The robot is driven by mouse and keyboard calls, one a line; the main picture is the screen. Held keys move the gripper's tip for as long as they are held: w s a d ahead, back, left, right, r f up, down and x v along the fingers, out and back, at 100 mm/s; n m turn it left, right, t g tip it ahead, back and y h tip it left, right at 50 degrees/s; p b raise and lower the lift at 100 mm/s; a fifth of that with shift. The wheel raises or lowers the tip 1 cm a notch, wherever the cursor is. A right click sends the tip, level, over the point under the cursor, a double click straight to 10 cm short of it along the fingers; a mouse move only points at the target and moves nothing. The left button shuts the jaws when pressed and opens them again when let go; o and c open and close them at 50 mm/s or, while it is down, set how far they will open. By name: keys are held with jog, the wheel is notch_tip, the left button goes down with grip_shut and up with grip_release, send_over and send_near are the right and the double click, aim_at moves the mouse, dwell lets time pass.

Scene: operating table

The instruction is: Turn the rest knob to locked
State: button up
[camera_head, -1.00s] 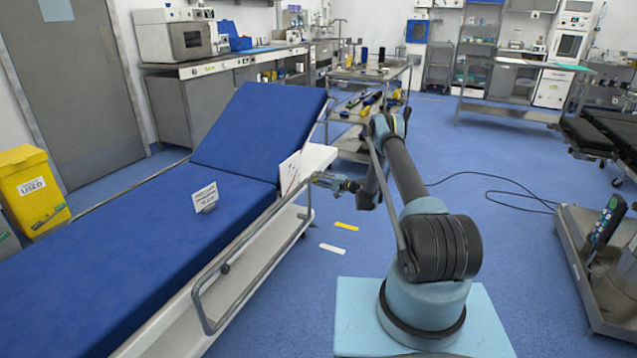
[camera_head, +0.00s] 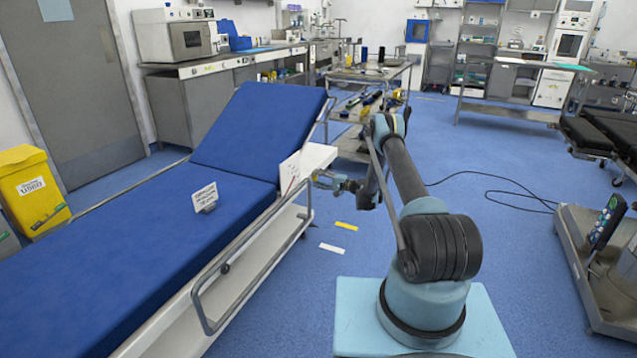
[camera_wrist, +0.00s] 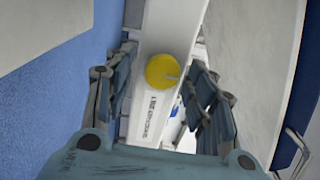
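In the wrist view my gripper (camera_wrist: 165,75) is open, one finger on each side of the knob, with gaps showing between fingers and knob. In the head view my gripper (camera_head: 328,180) is small, beside the white box at the bed's right edge.
The blue bed (camera_head: 130,245) with a raised backrest stands at left, its metal side rail (camera_head: 230,278) close to my arm. A small sign (camera_head: 205,197) stands on the mattress. A tool trolley (camera_head: 370,75) is behind. Blue floor is free to the right, crossed by a black cable (camera_head: 500,180).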

jog(key=v, duration=1.2)
jog(key=shift+r, duration=0.1)
